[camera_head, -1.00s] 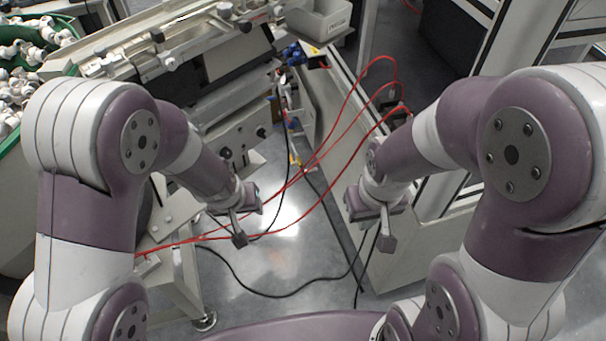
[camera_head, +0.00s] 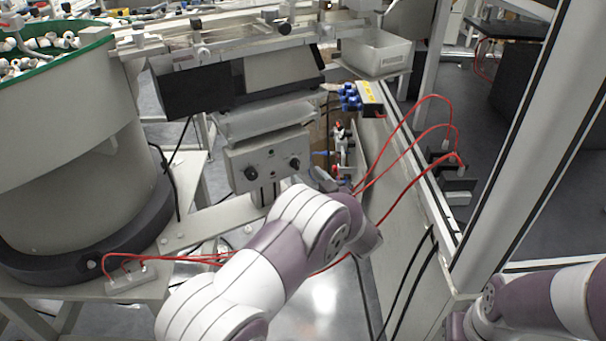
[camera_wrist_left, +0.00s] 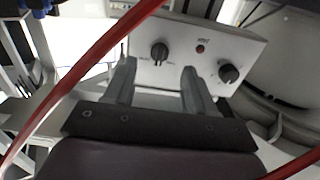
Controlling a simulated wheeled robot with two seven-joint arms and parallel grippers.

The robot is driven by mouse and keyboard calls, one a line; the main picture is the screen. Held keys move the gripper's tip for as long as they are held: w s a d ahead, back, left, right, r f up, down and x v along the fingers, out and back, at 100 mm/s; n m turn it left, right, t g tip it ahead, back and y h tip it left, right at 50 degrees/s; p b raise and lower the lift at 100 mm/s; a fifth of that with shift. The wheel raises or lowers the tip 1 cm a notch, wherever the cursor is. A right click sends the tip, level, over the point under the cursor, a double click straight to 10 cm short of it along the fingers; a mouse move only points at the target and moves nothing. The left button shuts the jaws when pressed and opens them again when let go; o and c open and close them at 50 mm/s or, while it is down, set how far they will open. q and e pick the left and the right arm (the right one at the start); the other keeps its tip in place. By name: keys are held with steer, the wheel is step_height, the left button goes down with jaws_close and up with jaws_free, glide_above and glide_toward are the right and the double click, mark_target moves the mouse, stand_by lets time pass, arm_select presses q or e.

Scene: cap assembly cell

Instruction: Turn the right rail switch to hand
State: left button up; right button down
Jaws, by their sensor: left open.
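A light grey control box (camera_head: 268,165) hangs below the rail in the head view. It carries a left dark knob (camera_head: 250,173) and a right dark knob, the right rail switch (camera_head: 294,163). The left wrist view sees the box from the opposite side up, so the right switch (camera_wrist_left: 159,53) appears on the left and the other knob (camera_wrist_left: 229,73) on the right. My left gripper (camera_wrist_left: 157,72) is open, its fingers spread toward the right switch, with nothing between them. Contact cannot be told. In the head view my left arm mostly hides that gripper. The right gripper is out of view.
Red cables (camera_head: 405,185) loop on the right and cross close to the camera in the left wrist view. A feeder bowl (camera_head: 70,120) stands at left. A grey bin (camera_head: 375,53) and blue connectors (camera_head: 350,97) sit behind the box at right.

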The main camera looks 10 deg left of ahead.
mark_target(298, 167)
arm_select(q)
steer(key=x, duration=0.4)
steer(key=shift+w+a+b, duration=0.15)
steer(key=shift+b, duration=0.15)
jaws_close()
